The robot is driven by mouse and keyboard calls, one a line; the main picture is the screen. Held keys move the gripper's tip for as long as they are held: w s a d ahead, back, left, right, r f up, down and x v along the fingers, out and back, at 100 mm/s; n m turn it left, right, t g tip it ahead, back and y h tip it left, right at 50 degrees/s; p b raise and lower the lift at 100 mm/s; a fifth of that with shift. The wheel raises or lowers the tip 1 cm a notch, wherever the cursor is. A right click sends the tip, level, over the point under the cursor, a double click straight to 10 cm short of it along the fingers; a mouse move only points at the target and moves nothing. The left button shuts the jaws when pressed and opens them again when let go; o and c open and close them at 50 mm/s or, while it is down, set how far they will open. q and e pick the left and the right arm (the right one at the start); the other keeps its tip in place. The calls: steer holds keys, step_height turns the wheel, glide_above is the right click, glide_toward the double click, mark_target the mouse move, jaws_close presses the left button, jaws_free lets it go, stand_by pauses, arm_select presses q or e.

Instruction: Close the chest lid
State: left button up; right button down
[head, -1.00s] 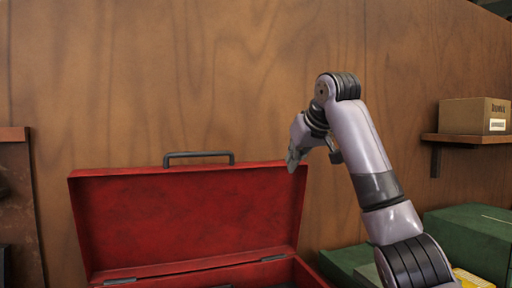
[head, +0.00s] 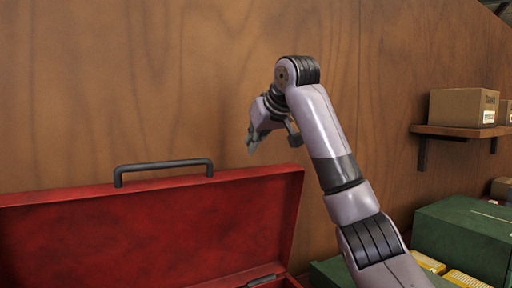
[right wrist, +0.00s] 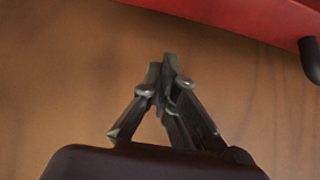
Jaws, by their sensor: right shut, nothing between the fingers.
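The red chest's lid (head: 150,232) stands raised at the lower left of the head view, its inner face toward me. A dark handle (head: 163,166) sits on its top edge. The chest body is mostly out of view below. My right gripper (head: 252,146) is shut and empty, just above and behind the lid's top edge near its right corner, apart from it. In the right wrist view the closed fingers (right wrist: 169,62) show against wood, with the lid's red edge (right wrist: 240,15) and part of the handle (right wrist: 311,60) at the upper right. My left gripper is out of view.
A wooden wall (head: 150,80) stands behind the lid. Green boxes (head: 465,238) and yellow items (head: 465,279) are at the lower right. A shelf (head: 460,131) with a cardboard box (head: 463,107) is on the right wall.

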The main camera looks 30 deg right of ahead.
steer(key=f+p, duration=0.2)
steer(key=shift+s+d+f, duration=0.1)
steer(key=shift+s+f, duration=0.2)
steer(key=shift+f, duration=0.1)
steer(key=shift+s, duration=0.25)
steer(key=shift+f, duration=0.15)
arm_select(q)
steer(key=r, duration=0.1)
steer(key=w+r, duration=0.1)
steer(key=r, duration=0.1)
arm_select(e)
steer(key=shift+w, duration=0.1)
steer(key=shift+f, duration=0.1)
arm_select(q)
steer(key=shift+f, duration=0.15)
